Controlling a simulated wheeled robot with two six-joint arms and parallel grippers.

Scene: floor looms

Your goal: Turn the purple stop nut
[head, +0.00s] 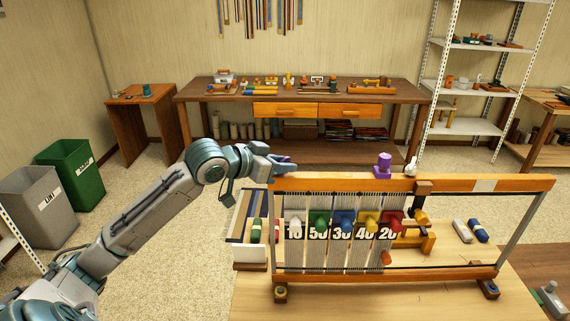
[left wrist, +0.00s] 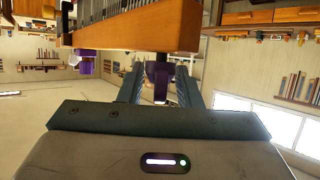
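A purple nut (left wrist: 160,78) with a narrow stem shows in the left wrist view by the end of the loom's orange top beam (left wrist: 140,28). My left gripper (left wrist: 160,70) has one finger on each side of it, with narrow gaps that look open. In the head view my left gripper (head: 288,165) is at the left end of the top beam (head: 340,184), and its fingers hide the nut there. Another purple piece (head: 383,162) stands on top of the beam, and it also shows in the left wrist view (left wrist: 87,64). My right gripper is not in view.
The loom's hanging threads carry coloured knobs above numbered tags (head: 345,232). A white figure (head: 411,167) stands on the beam. A tray (head: 247,253) sits at the loom's left. Grey and blue pieces (head: 478,231) lie on the table at right. Bins (head: 75,172) stand far left.

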